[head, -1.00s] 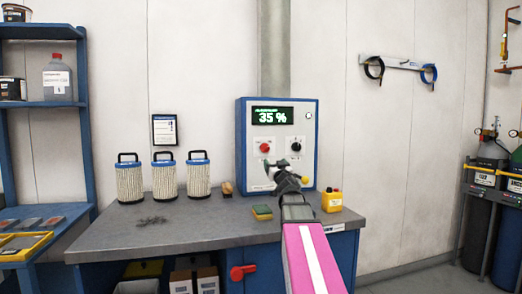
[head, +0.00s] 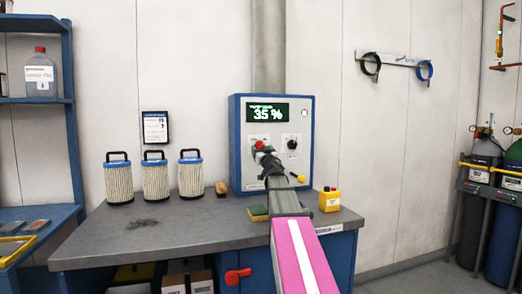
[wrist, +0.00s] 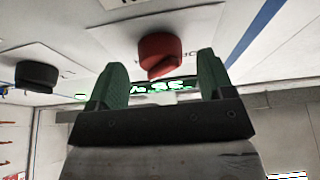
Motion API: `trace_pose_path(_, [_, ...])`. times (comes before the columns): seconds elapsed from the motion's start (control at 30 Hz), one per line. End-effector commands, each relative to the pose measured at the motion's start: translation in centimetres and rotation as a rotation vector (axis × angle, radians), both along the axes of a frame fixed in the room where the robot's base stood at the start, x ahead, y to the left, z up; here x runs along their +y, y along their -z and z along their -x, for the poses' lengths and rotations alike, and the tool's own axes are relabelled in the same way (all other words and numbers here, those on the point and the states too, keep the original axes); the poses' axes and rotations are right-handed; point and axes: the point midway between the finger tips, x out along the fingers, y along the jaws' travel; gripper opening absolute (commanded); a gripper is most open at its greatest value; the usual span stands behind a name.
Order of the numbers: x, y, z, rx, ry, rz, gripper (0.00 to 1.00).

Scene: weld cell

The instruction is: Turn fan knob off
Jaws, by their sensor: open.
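The control panel (head: 237,160) is a blue-framed grey box on the bench, with a green display (head: 268,113) reading 35 %. A red knob (head: 259,144) is on the left below the display and a black knob (head: 292,144) is on the right; their labels are too small to read. My gripper (head: 265,155) is open just in front of the red knob, partly covering its area. In the wrist view the red knob (wrist: 158,50) lies between the two green fingertips, with no clear contact; I cannot tell how far they reach around it. The black knob (wrist: 36,76) is off to the left there.
The grey bench (head: 170,235) carries several filter cartridges (head: 155,180) at left. Gas cylinders (head: 480,190) are at far right.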

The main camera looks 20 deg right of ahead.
Motion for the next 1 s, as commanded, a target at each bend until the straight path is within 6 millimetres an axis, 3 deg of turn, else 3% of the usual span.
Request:
trace_pose_path(0.13, [-0.04, -0.58, -1.48, 0.0, 0.0, 0.0, 0.75])
trace_pose_path(0.4, [0.0, -0.64, -1.54, 0.0, 0.0, 0.0, 0.75])
trace_pose_path(0.43, [0.0, -0.64, -1.54, 0.0, 0.0, 0.0, 0.71])
trace_pose_path(0.57, [0.0, -0.64, -1.54, 0.0, 0.0, 0.0, 0.29])
trace_pose_path(0.6, [0.0, -0.64, -1.53, 0.0, 0.0, 0.0, 0.25])
trace_pose_path(1.0, [-0.08, -0.64, -1.54, 0.0, -0.001, 0.059, 0.25])
